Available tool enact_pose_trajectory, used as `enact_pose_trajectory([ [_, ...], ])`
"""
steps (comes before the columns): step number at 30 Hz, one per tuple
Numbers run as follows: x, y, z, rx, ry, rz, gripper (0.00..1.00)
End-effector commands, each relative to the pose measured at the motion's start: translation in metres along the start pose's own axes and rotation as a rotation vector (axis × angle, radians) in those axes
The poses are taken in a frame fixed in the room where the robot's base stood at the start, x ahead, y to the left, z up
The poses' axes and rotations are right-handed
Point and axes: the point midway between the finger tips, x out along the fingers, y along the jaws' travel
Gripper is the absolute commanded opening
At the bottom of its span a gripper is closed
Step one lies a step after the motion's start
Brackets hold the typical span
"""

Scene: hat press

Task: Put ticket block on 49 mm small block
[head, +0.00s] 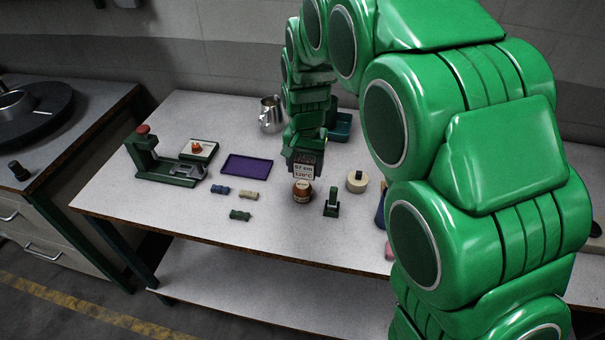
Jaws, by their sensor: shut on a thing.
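The ticket block (304,171) carries a white face that reads "57 cm 120°C" and is upright. My gripper (304,158) is shut on it, over the right-middle of the table. Just below it in the picture stands a small rounded brown block (302,191), which looks like the 49 mm small block, though I can read no size on it. The ticket block's lower edge nearly meets the brown block's top in this view. I cannot tell whether they touch. The fingertips are mostly hidden.
A small green stand (331,203) and a cream round tin (357,181) stand close on the right. A purple tray (247,165), several small coloured pieces (249,195) and a green press (165,168) are on the left. A metal jug (271,114) stands behind.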

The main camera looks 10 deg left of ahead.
Motion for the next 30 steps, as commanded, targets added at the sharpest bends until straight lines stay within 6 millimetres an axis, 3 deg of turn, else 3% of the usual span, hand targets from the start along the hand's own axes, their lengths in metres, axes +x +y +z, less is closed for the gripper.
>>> enact_pose_trajectory([
  [6,0.019,-0.007,-0.014,0.0,-0.002,0.002,0.33],
  [17,0.032,-0.012,-0.023,0.0,-0.001,0.001,0.33],
  [24,0.061,-0.011,-0.021,-0.001,-0.004,0.002,0.33],
  [30,0.061,-0.011,-0.022,0.0,-0.002,0.001,0.33],
])
